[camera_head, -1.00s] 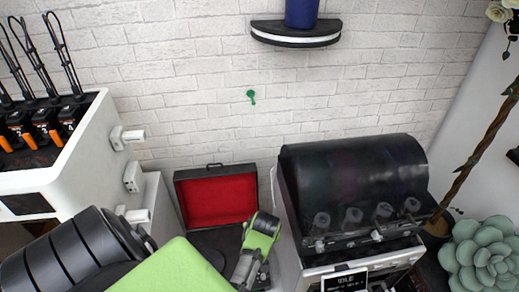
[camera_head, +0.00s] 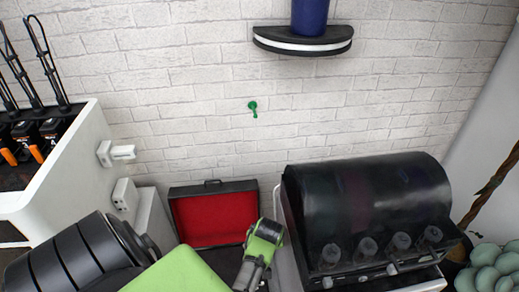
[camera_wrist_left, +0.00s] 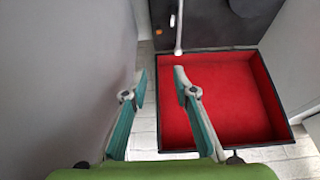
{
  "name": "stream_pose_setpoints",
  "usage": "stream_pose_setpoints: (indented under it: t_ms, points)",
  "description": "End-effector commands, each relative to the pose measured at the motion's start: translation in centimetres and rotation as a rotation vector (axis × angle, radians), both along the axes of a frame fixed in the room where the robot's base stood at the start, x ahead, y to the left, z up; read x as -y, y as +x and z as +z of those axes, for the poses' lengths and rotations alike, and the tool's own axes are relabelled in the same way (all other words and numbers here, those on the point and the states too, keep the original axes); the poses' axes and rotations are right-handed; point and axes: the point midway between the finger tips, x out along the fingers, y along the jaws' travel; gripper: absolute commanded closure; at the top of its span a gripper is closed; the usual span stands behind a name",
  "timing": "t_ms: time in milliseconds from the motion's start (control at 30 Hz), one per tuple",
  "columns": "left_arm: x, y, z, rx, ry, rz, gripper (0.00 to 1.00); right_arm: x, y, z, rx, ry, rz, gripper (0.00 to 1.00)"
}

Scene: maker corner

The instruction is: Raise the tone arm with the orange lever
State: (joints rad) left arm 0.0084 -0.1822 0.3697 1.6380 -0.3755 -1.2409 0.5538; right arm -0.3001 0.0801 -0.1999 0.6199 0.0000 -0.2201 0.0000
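The record player is an open black case with a red-lined lid (camera_head: 215,218) against the brick wall. Its dark deck (camera_head: 228,258) is partly hidden by my left arm in the head view. In the left wrist view the red lid (camera_wrist_left: 225,105) fills the lower right. The pale tone arm (camera_wrist_left: 179,28) runs down from the top edge, with a small orange lever (camera_wrist_left: 173,20) beside it. My left gripper (camera_wrist_left: 160,74) is open and empty, its fingertips below and left of the tone arm in that view, apart from it. It also shows in the head view (camera_head: 248,272), over the deck's right side. My right gripper is not in view.
A dark-hooded machine (camera_head: 368,205) stands close to the right of the case. A white cabinet (camera_head: 72,165) stands at the left. A wall shelf (camera_head: 303,42) holds a blue pot. A green knob (camera_head: 253,107) is on the wall. The floor gap beside the case is narrow.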

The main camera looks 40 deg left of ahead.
Motion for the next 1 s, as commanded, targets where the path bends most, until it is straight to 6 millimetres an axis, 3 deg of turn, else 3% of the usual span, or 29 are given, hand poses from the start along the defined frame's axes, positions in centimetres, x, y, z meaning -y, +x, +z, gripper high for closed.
stream_pose_setpoints:
  t_ms: [33,433,733,1000]
  points:
    - [0.0,0.0,-1.3,0.000,0.000,0.000,0.74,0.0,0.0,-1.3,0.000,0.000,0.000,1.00]
    - [0.0,0.0,-6.8,0.000,0.000,0.000,0.74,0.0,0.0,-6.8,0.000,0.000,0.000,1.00]
    - [-0.5,0.4,-8.7,-0.002,0.001,0.000,0.74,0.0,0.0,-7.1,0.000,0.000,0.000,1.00]
    - [-1.9,1.6,-13.1,-0.002,0.000,-0.001,0.74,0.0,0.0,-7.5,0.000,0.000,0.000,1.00]
